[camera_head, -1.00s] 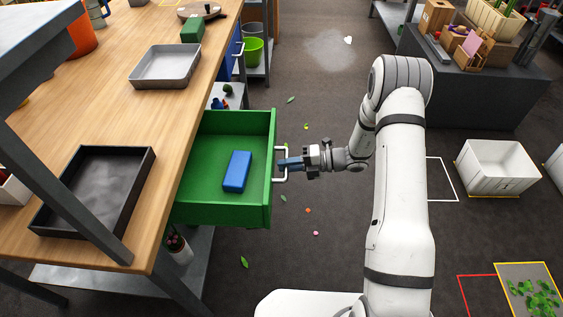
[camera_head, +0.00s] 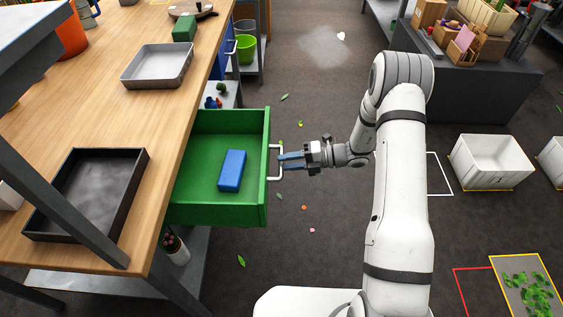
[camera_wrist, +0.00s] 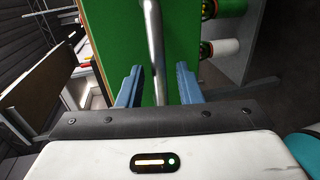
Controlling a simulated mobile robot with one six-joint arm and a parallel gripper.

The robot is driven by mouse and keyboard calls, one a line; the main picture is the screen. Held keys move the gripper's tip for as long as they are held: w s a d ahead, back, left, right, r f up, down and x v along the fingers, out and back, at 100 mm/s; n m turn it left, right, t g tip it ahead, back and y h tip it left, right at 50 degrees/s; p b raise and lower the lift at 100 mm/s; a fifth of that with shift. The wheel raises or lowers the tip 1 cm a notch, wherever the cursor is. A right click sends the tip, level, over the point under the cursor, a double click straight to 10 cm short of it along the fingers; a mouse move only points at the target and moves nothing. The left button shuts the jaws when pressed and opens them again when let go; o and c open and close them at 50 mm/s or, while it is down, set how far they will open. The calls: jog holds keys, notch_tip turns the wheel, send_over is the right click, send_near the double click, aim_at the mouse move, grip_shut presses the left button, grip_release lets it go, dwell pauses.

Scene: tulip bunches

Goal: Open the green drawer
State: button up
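The green drawer (camera_head: 232,207) is pulled well out from under the wooden workbench, and a blue block (camera_head: 232,170) lies inside it. Its pale bar handle (camera_head: 278,149) is on the front panel, facing my arm. My gripper (camera_head: 283,161) is at the handle with its two blue fingers spread apart. In the wrist view, the handle (camera_wrist: 153,40) runs up in front of the green drawer front (camera_wrist: 115,45). The open fingers of my gripper (camera_wrist: 158,86) are on either side of the bar's line and do not clamp it.
The workbench (camera_head: 130,115) carries a dark tray (camera_head: 137,185), a grey tray (camera_head: 130,82) and a green block (camera_head: 185,28). A white crate (camera_head: 489,170) stands on the floor at the right. Floor around the drawer is mostly clear, with small scattered bits.

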jog(key=v, duration=0.5)
jog(key=shift+d+r, duration=0.1)
jog(key=shift+d, duration=0.25)
jog(key=s+d+r+n+g+h+p, duration=0.1)
jog(key=s+r+n+h+p, duration=0.25)
jog(key=s+r+n, duration=0.45)
jog(key=s+d+r+n+g+h+p, duration=0.1)
jog(key=s+r+n+h+p, duration=0.25)
jog(key=r+n, duration=0.85)
jog(key=s+d+r+n+t+h+p, duration=0.2)
jog(key=s+d+r+n+h+p, duration=0.1)
jog(key=s+r+n, duration=0.3)
jog(key=s+d+r+n+t+h+p, duration=0.3)
jog(key=s+d+r+n+h, duration=0.2)
jog(key=r+n, duration=0.4)
jog(key=shift+s+d+r+n+h, duration=0.3)
jog(key=shift+s+d+r, duration=0.25)
jog(key=shift+s+r, duration=0.3)
